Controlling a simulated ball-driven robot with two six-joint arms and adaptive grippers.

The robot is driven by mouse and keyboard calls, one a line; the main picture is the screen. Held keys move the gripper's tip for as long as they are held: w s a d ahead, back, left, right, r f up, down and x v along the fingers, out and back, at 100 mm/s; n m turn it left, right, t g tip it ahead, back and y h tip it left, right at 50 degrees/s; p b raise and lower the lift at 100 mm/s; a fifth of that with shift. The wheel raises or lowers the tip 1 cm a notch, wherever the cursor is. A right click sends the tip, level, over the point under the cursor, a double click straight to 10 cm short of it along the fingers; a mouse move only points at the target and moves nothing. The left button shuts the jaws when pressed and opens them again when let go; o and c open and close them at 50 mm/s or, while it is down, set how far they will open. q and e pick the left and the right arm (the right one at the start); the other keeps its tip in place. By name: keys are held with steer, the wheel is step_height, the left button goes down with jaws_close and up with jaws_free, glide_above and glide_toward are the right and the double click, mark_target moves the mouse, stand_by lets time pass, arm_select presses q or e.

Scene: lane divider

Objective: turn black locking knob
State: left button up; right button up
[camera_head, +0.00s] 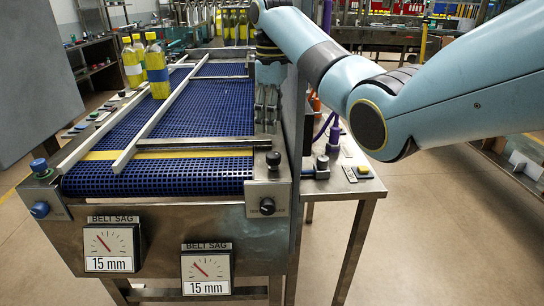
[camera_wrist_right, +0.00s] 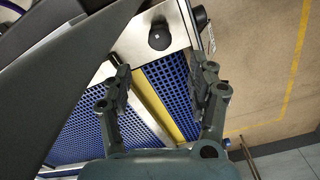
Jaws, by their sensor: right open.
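A black knob (camera_head: 267,206) sits on the front face of the conveyor's right corner. Another black knob (camera_head: 273,160) stands on top of that corner. My left gripper is not in view.
Blue knobs (camera_head: 39,209) are at the left corner. Two belt sag gauges (camera_head: 207,271) hang in front. A side table (camera_head: 345,182) stands right; floor beyond is clear.

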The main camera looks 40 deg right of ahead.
mark_target(272, 154)
step_height(272, 154, down, 11)
steer(key=shift+r, duration=0.15)
steer(key=shift+c, duration=0.2)
steer(key=c, duration=1.1)
steer(key=shift+c, duration=0.2)
steer(key=shift+r+p, duration=0.1)
steer(key=shift+p, duration=0.2)
